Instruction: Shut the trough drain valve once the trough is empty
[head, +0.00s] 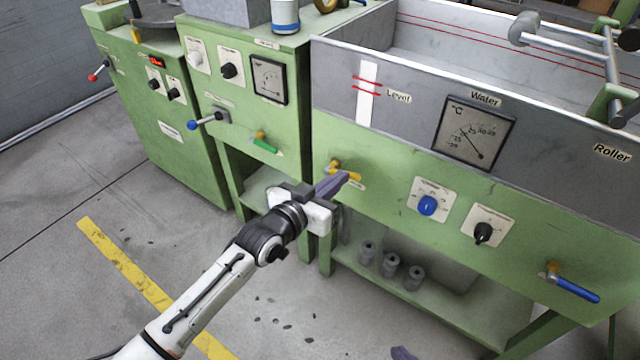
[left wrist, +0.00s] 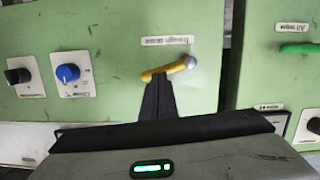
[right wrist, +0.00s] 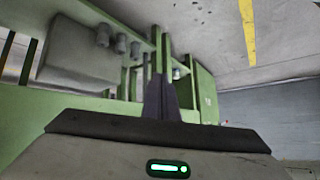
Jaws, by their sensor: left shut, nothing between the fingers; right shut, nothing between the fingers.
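The trough drain valve has a yellow lever (head: 345,173) on the green front panel below the trough. The lever points right and slightly down from its brass pivot. In the left wrist view the lever (left wrist: 170,70) appears upside down, near the "Trough drain" label. My left gripper (head: 342,180) is shut and empty; its fingertips overlap the lever near its free end, and I cannot tell whether they touch. The grey trough (head: 420,100) shows bare inner walls with red lines; no water is evident in the visible part. My right gripper (right wrist: 160,85) is shut and empty, low at the front.
A green-handled valve (head: 265,146) is left of the drain, and a blue-handled valve (head: 575,290) is far right. A blue knob (head: 427,206) and a black knob (head: 484,233) protrude from the panel. Several grey cylinders (head: 390,265) stand on the lower shelf.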

